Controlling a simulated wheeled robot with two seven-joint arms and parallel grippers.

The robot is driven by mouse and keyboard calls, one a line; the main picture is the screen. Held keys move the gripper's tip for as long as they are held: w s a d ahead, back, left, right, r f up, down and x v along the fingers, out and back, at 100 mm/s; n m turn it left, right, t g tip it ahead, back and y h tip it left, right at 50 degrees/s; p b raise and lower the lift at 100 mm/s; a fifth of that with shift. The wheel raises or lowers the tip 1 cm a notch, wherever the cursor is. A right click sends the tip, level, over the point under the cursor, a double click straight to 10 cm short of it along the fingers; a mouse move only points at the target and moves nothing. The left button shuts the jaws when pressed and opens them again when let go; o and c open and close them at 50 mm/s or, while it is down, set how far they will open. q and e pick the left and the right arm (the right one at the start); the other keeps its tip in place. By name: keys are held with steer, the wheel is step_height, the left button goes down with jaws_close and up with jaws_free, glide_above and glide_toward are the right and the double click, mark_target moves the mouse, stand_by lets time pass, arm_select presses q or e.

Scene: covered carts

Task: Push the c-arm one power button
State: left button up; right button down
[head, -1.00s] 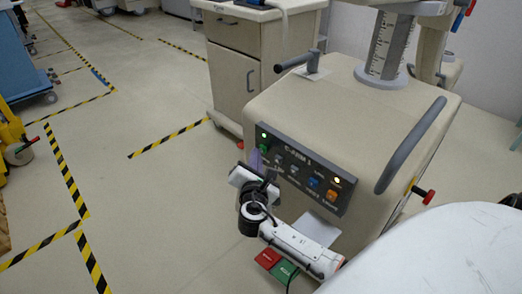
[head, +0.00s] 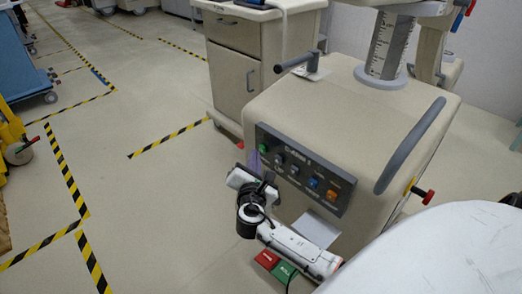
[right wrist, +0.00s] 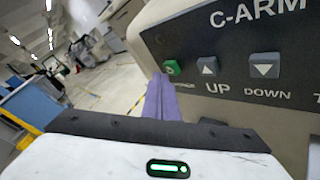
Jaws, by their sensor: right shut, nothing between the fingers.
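The C-arm unit (head: 350,125) is a beige cabinet with a dark control panel (head: 305,168) labelled "C-ARM 1" on its front. The green power button (head: 264,148) is at the panel's left end; it also shows in the right wrist view (right wrist: 171,67). My right gripper (head: 254,161) is in front of the panel's left end. Its purple fingers are shut and empty, and in the right wrist view their tips (right wrist: 157,78) are right beside the green button's lower left. I cannot tell whether they touch it. No panel lamp glows. My left gripper is out of view.
Grey UP (right wrist: 208,66) and DOWN (right wrist: 264,66) buttons sit right of the green one. Blue (head: 314,183) and orange (head: 332,194) buttons are further along. A curved grey handle (head: 410,145) is on the cabinet's right. Open floor lies to the left.

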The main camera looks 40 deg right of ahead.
steer(key=shift+a, duration=0.2)
steer(key=shift+s+a, duration=0.15)
steer(key=shift+a, duration=1.3)
steer(key=shift+s+a, duration=0.1)
steer(key=shift+a, duration=1.35)
